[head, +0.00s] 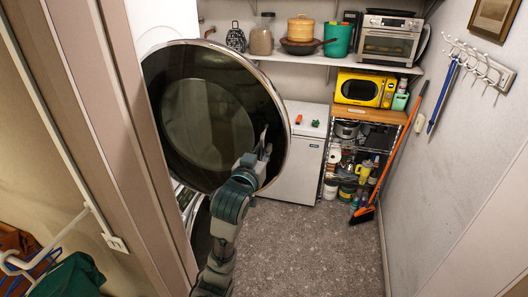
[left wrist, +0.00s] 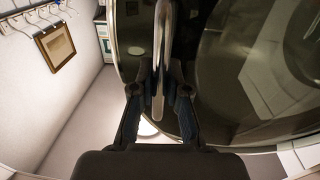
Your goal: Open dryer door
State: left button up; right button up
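The dryer door (head: 205,115) is a large round dark-glass door with a shiny rim, in the left middle of the head view. It stands swung out at an angle from the white dryer (head: 160,18). My left gripper (head: 262,158) is at the door's right edge. In the left wrist view the fingers of the left gripper (left wrist: 160,85) lie close on both sides of a pale upright handle (left wrist: 162,40) on the door, which also fills the right of that view (left wrist: 250,60). The fingers appear shut on it. My right gripper is not in view.
A door frame (head: 110,130) stands close on the left. A white chest appliance (head: 302,160) is behind the door. A shelving rack (head: 352,160) and an orange broom (head: 365,212) stand at the back right. The grey floor (head: 310,250) in front is clear.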

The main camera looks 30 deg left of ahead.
pick_arm(q)
jog(key=shift+o, duration=0.2)
jog(key=shift+s, duration=0.1)
jog(key=s+d, duration=0.1)
jog(key=s, duration=0.6)
jog(key=shift+s, duration=0.15)
jog(key=shift+f, duration=0.1)
